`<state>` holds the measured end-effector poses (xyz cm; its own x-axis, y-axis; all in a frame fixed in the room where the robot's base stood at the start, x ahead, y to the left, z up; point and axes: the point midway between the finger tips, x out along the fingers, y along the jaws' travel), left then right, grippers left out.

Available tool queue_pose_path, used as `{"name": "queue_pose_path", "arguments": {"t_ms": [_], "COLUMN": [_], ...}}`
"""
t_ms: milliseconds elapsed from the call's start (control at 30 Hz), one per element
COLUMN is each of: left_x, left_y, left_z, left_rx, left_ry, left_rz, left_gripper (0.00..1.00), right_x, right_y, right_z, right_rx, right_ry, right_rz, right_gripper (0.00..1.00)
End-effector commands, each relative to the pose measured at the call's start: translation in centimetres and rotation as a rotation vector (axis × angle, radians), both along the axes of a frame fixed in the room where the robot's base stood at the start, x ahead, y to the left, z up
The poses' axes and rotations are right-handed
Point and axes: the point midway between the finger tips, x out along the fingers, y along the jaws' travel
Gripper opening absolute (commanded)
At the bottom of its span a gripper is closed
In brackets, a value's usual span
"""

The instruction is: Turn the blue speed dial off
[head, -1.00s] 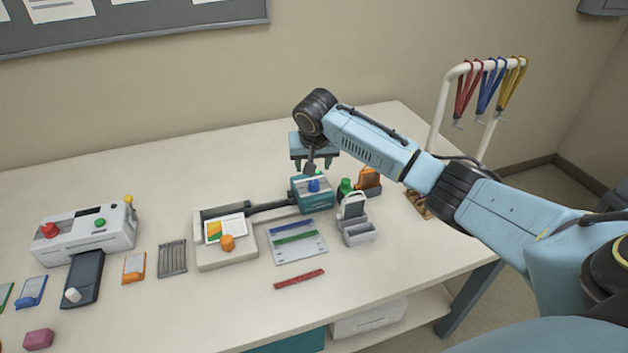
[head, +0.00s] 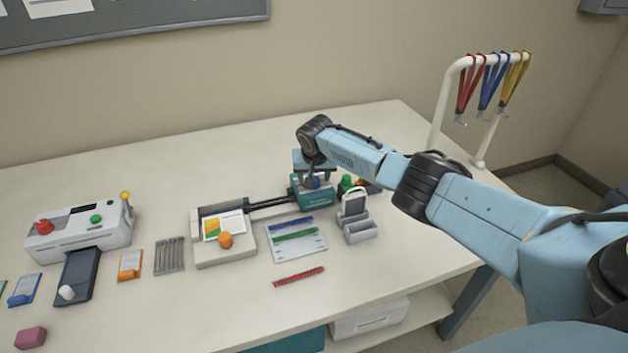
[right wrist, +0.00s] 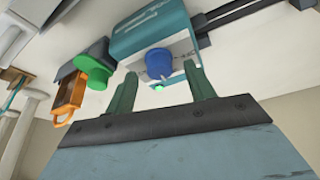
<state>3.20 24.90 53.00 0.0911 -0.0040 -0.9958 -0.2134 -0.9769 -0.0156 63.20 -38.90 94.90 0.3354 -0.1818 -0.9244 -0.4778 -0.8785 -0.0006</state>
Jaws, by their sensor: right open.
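The blue speed dial (head: 313,182) sits on top of a teal machine (head: 314,199) at the back right of the table. In the right wrist view the round dial (right wrist: 159,63) has a pale mark on its rim and lies just beyond and between the fingertips. A small green light (right wrist: 158,88) shows beside it on the teal machine (right wrist: 150,30). My right gripper (right wrist: 161,80) is open, with one green finger on each side of the dial; I cannot tell whether they touch it. In the head view the gripper (head: 313,178) partly hides the machine. My left gripper is not in view.
A grey holder (head: 356,217) is in front. A white laminator (head: 80,236) stands at the left.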

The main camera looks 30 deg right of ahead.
Motion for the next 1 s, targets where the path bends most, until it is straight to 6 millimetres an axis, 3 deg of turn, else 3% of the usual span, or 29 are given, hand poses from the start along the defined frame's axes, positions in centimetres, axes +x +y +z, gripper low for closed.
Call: {"name": "queue_pose_path", "arguments": {"t_ms": [500, 833, 1000], "left_x": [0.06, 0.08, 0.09], "left_y": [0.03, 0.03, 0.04], "left_z": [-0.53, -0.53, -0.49], "left_rx": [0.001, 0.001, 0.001], "left_ry": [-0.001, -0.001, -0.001], "left_rz": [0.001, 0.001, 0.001], "left_gripper": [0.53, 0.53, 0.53], "right_x": [0.39, 0.37, 0.36], "right_y": [-0.21, -0.23, -0.25], "right_z": [-1.01, -1.02, -1.02], "right_rx": [-0.001, 0.0, -0.001], "right_ry": [-0.001, -0.001, 0.0], "right_rz": [0.001, 0.0, 0.007], "right_gripper": [0.54, 0.11, 0.1]}}
